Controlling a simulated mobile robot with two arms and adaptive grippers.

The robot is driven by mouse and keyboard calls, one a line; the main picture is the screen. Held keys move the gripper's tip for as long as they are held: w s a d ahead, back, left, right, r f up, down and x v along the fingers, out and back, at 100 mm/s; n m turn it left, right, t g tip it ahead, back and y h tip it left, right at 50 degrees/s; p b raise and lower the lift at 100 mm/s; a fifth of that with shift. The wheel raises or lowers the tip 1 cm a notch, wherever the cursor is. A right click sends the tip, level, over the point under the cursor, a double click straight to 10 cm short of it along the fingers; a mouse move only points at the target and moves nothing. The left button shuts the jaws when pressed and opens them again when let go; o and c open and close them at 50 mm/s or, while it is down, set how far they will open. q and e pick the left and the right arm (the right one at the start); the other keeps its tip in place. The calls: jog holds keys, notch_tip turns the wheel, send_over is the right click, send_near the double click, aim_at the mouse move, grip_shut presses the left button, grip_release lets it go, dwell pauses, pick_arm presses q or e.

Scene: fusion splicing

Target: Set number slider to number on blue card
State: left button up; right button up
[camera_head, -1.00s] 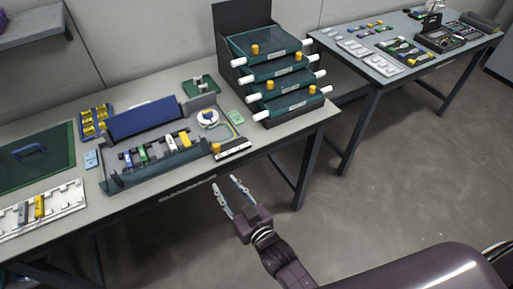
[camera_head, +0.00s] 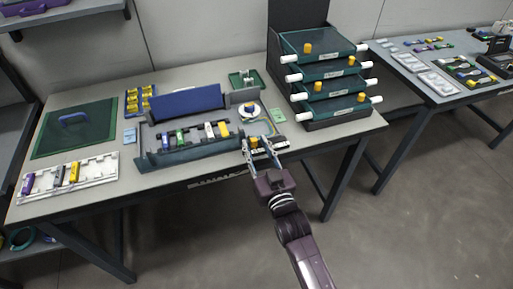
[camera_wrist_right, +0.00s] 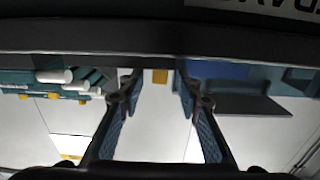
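The number slider (camera_head: 280,143) is a dark and white strip at the table's front edge, right of the long tray. Its orange-yellow knob (camera_head: 254,142) sits near its left end; no number on it is readable. My right gripper (camera_head: 257,142) is open, its fingers to either side of the knob. In the right wrist view the open fingers (camera_wrist_right: 157,85) show with a yellow block, likely the knob (camera_wrist_right: 160,76), between their tips. I cannot tell whether they touch it. A small light-blue card (camera_head: 130,135) lies left of the tray; its number is too small to read. My left gripper is not in view.
The long blue-grey tray (camera_head: 190,155) holds several coloured pieces. A white spool (camera_head: 249,110) and green card (camera_head: 278,115) lie near the slider. A rack of green drawers (camera_head: 330,88) stands right. A white holder (camera_head: 95,172) is at left. Floor in front is clear.

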grip_shut()
dwell(0.3)
jog(key=d, duration=0.1)
jog(key=d+p, duration=0.1)
jog(key=shift+w+d+r, duration=0.1)
jog(key=shift+w+d, duration=0.25)
jog(key=shift+w, duration=0.05)
jog(key=shift+d, duration=0.15)
grip_release()
jog(key=v, duration=1.2)
